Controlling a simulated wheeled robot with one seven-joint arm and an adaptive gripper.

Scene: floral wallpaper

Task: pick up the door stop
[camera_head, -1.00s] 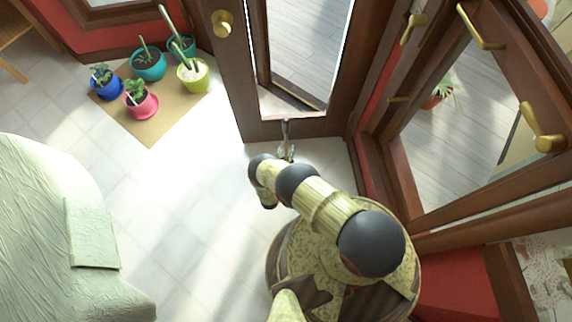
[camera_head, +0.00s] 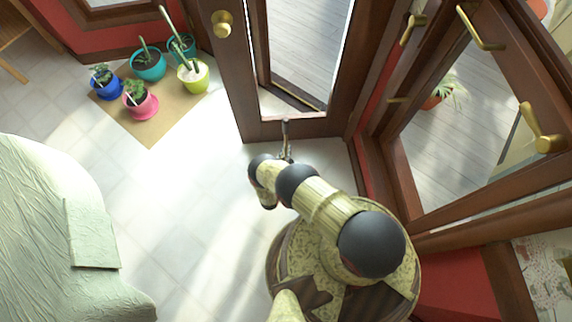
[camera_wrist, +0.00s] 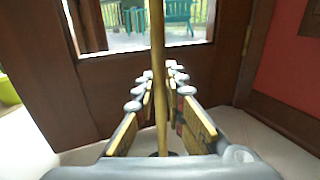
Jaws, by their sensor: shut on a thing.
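The door stop (camera_wrist: 158,45) is a thin, brass-coloured upright rod in the middle of the wrist view. Its lower end is partly hidden low between the fingers. My gripper (camera_wrist: 160,78) is shut on the rod, with a finger on each side of it. In the head view my gripper (camera_head: 286,152) is just in front of the bottom of the wooden glass door, and the door stop (camera_head: 285,130) shows as a small dark upright line above it. I cannot tell whether its base touches the floor.
The brown glazed door (camera_head: 300,127) stands right behind the rod. More door frames with brass handles (camera_head: 541,130) are to the right. Potted plants (camera_head: 140,102) stand on a tan mat (camera_head: 172,120) at upper left. A pale green couch (camera_head: 45,225) is at left. White floor between is clear.

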